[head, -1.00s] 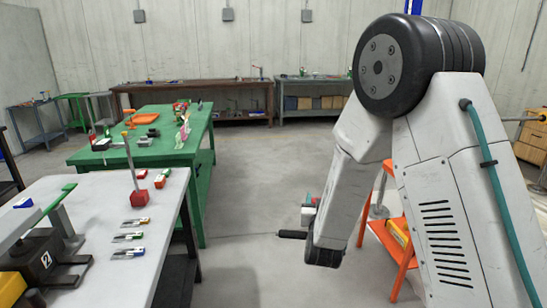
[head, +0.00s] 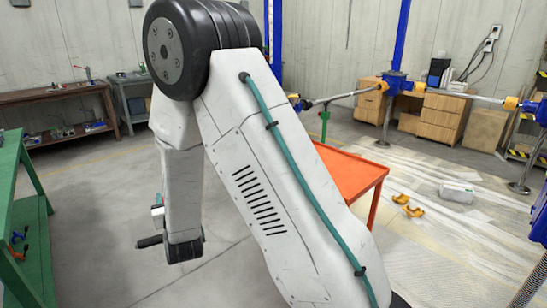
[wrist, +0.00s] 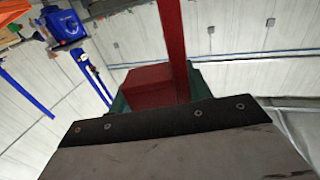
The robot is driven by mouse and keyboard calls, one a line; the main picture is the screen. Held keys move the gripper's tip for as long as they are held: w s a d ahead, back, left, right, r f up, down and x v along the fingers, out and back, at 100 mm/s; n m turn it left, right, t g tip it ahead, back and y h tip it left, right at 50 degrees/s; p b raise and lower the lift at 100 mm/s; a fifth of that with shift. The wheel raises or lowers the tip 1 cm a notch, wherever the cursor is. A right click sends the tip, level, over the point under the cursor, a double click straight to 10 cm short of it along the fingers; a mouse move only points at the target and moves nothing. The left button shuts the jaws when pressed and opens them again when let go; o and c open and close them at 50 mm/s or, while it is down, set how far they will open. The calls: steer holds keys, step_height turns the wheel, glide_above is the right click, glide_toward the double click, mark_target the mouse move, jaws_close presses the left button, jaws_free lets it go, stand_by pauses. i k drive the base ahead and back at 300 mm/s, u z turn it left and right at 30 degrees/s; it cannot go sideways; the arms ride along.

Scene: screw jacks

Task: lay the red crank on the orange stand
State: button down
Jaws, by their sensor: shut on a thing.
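The orange stand (head: 350,172) is in the head view, right of centre behind my arm. Its flat orange top looks bare where it shows; my arm link covers its left part. In the wrist view, my gripper (wrist: 150,98) is shut on the red crank (wrist: 148,85). The crank shows as a dark red block with a long red bar rising from it. Dark green fingertips show beside the block. In the head view my arm hangs left of the stand, and the jaws and crank cannot be made out clearly.
A green table (head: 8,185) stands at the left edge. Blue posts (head: 397,65) with yellow-ended bars stand behind the stand. Yellow parts (head: 407,207) and a pale bundle (head: 457,192) lie on the floor sheet at right. The floor left of my arm is clear.

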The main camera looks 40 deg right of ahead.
mark_target(337, 170)
steer(key=i, duration=2.85)
steer(key=z, duration=4.2)
